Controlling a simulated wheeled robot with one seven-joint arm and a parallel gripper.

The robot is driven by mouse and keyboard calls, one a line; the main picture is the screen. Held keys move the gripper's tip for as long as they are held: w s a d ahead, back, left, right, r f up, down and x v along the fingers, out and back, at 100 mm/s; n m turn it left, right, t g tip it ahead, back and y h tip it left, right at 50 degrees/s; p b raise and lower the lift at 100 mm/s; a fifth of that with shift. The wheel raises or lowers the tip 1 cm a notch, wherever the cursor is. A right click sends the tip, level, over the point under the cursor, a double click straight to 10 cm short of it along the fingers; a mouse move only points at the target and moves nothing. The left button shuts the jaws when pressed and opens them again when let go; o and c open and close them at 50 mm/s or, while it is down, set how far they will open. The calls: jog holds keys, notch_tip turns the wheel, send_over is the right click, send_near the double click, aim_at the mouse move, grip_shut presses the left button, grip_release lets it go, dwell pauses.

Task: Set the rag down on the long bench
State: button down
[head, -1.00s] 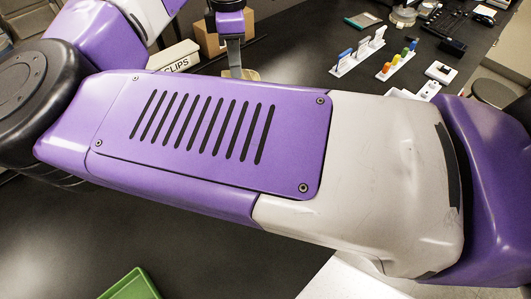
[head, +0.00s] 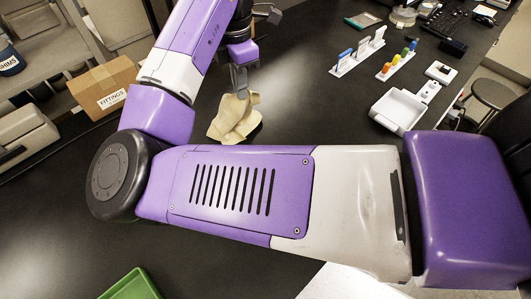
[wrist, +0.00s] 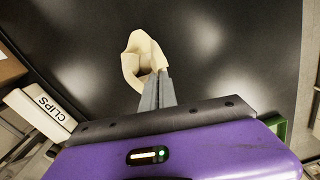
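The cream rag (head: 236,118) hangs crumpled from the fingertips of my gripper (head: 240,82), over the black top of the long bench (head: 310,110). In the wrist view the rag (wrist: 143,50) bunches at the tips of my gripper (wrist: 158,88), whose two fingers are close together on it. Bare dark bench top (wrist: 225,60) surrounds the rag there. The rag's lower edge is at or just above the bench; I cannot tell whether it touches.
A FITTINGS box (head: 105,88) stands at the left. A CLIPS bin (wrist: 45,108) shows in the wrist view. Racks with coloured pieces (head: 396,64), a white tray (head: 398,110) and a stool (head: 494,95) are at the right. A green bin (head: 132,287) is at the near left.

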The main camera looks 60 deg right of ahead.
jog(key=s+a+f, duration=0.1)
jog(key=s+f, duration=0.3)
jog(key=s, duration=0.2)
jog(key=s+a+f, duration=0.2)
jog(key=s+f, duration=0.3)
jog(key=s, duration=0.1)
jog(key=s+a+f, duration=0.2)
jog(key=s+f, duration=0.3)
jog(key=s, duration=0.1)
jog(key=shift+a, duration=0.1)
jog(key=c, duration=1.2)
grip_release()
jog(key=shift+r, duration=0.15)
